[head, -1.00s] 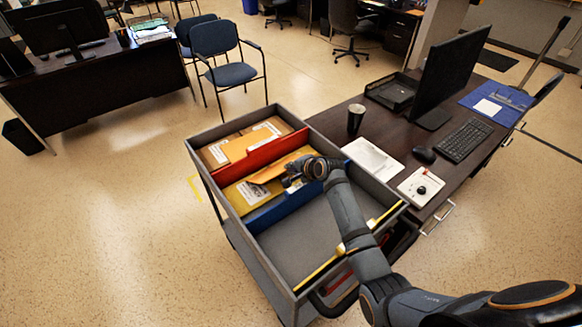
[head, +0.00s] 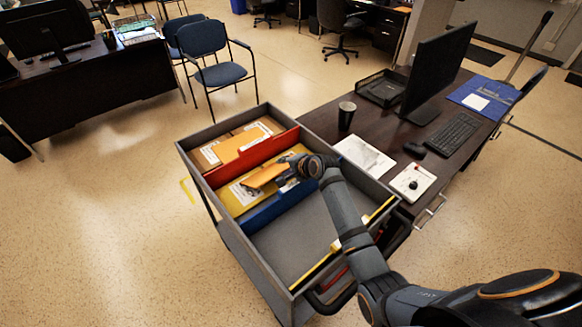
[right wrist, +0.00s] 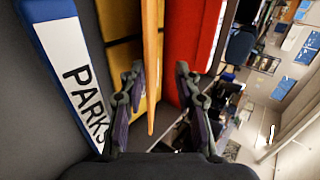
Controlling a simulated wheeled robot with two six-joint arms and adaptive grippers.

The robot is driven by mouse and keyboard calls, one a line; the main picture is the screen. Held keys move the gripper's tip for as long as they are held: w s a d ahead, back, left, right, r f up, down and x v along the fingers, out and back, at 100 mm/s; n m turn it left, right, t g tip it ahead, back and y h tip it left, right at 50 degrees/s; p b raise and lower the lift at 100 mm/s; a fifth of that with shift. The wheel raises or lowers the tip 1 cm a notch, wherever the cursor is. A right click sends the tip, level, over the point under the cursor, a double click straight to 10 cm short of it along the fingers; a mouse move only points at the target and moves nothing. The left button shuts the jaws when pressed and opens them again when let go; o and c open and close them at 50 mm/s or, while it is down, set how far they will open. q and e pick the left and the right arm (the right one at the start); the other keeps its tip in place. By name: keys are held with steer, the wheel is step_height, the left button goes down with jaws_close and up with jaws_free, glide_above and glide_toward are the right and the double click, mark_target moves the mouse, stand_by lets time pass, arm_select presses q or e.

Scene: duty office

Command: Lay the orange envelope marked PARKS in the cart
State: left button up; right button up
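The grey cart (head: 232,235) has a red divider (head: 262,157) and a blue divider (head: 282,207). A white label reading PARKS (right wrist: 82,90) shows on the blue panel (right wrist: 45,10) in the right wrist view. An orange envelope (head: 264,176) leans, tilted, above yellow envelopes (head: 237,200) between the two dividers; its marking cannot be read. In the right wrist view the orange envelope (right wrist: 151,60) is edge-on between my right gripper's (right wrist: 160,85) fingers, with gaps on both sides. The right gripper is open over that compartment. My left gripper is not in view.
The back compartment holds orange and brown envelopes (head: 235,146). The front compartment (head: 300,240) looks bare. To the right, the desk (head: 325,122) carries a cup (head: 346,115), papers (head: 364,157), a monitor (head: 438,75) and a keyboard (head: 452,134). Open floor lies left of the cart.

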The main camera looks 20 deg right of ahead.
steer(key=v, duration=1.1)
stand_by(0.3)
